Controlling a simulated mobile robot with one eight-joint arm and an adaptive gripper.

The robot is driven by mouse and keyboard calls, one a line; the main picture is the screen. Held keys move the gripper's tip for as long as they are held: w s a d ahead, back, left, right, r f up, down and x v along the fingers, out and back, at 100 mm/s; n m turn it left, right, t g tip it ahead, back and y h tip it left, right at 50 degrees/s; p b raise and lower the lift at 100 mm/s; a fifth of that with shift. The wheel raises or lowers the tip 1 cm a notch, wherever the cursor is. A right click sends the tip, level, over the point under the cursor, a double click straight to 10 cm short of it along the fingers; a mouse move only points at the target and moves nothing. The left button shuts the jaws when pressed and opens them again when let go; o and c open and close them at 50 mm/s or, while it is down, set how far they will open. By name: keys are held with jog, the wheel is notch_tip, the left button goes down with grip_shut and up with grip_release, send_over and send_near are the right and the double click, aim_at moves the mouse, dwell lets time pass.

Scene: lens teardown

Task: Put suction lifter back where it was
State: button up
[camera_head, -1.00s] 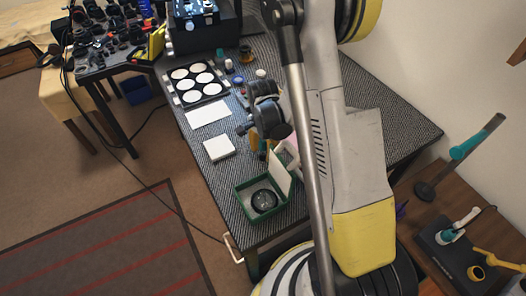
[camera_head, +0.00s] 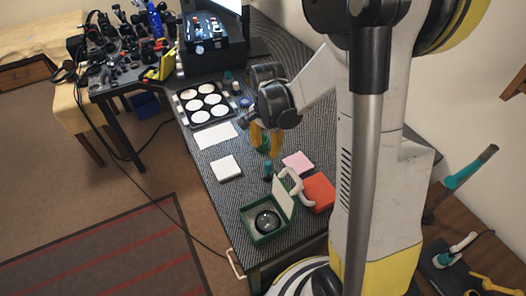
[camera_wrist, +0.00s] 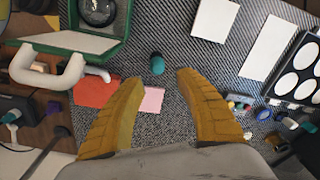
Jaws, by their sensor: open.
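A small upright teal piece with a dark part (camera_head: 268,170), which looks like the suction lifter, is on the dark woven mat (camera_head: 232,200). It also shows in the wrist view (camera_wrist: 157,64), just beyond my fingertips. My gripper (camera_head: 266,152) is above it, pointing down with its yellow fingers apart. In the wrist view my gripper (camera_wrist: 160,77) has nothing between its fingers. The gap between lifter and fingertips looks clear.
An open green box (camera_head: 262,222) holding a round lens, a white curved handle (camera_head: 291,184), a red block (camera_head: 319,192) and a pink pad (camera_head: 298,161) lie close by. A white block (camera_head: 226,168), a white sheet (camera_head: 215,135) and a tray of white discs (camera_head: 206,101) are left.

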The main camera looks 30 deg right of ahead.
jog(key=s+a+r+n+t, duration=0.3)
jog(key=s+r+n, duration=0.3)
jog(key=r, duration=0.2)
jog(key=s+a+r+n+t, duration=0.3)
jog(key=s+a+r+n, duration=0.3)
jog(key=r, duration=0.3)
jog(key=shift+s+n+t, duration=0.4)
jog(key=shift+s+n, duration=0.15)
jog(key=shift+n, duration=0.05)
jog(key=shift+c, duration=0.5)
